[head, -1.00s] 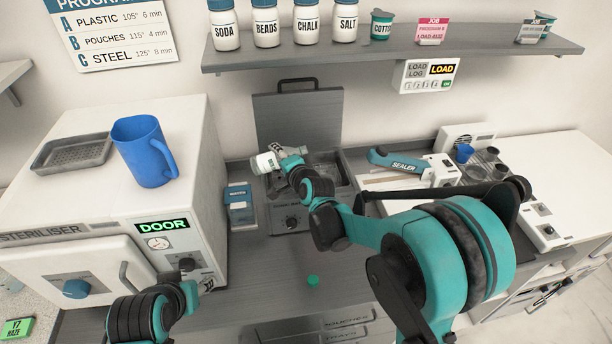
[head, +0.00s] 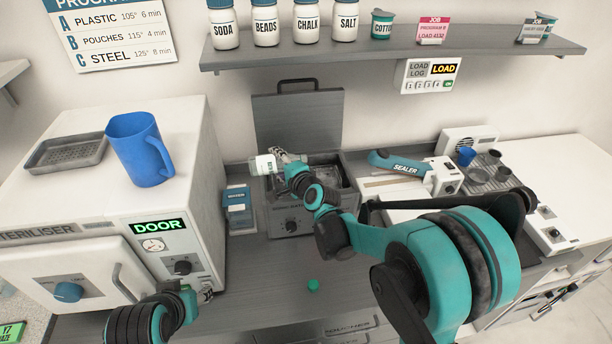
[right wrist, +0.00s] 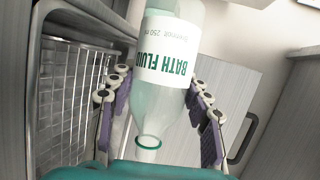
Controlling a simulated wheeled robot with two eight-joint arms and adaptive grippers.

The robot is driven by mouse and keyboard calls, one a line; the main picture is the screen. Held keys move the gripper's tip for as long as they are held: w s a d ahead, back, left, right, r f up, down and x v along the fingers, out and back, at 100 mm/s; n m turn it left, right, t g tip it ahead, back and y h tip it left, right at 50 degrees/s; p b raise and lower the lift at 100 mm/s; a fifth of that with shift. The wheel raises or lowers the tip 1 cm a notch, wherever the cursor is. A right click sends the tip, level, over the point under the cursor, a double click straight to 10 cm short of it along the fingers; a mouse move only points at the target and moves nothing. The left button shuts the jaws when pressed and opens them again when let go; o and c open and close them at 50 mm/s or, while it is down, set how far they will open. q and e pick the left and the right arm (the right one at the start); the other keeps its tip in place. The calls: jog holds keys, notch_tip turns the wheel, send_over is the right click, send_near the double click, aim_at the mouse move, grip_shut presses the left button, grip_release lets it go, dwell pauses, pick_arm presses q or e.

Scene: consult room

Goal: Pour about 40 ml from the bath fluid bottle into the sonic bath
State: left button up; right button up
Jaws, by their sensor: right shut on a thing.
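The bath fluid bottle (head: 263,164) is white with a green-lettered label. My right gripper (head: 284,160) is shut around it above the left part of the sonic bath. The bottle lies nearly on its side, base to the left. In the right wrist view the bottle (right wrist: 165,72) has an uncapped neck with a green ring, between the purple finger pads. I see no stream of liquid. The sonic bath (head: 292,222) is a grey box with a raised lid and a wire basket inside. My left gripper (head: 208,293) is low by the steriliser; its fingers are too small to read.
A small green cap (head: 313,285) lies on the counter in front of the bath. A blue box (head: 238,209) stands left of the bath, beside the steriliser (head: 80,240) with a blue jug (head: 140,150) on top. The sealer (head: 400,163) is at right. A shelf hangs above.

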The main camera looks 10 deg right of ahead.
jog(key=shift+f+b, duration=0.35)
jog(key=shift+b, duration=0.15)
jog(key=shift+a, duration=0.3)
jog(key=shift+a+m, duration=0.3)
jog(key=shift+a, duration=0.1)
jog(key=shift+a+y, duration=0.1)
jog(key=shift+y, duration=0.2)
dwell(0.8)
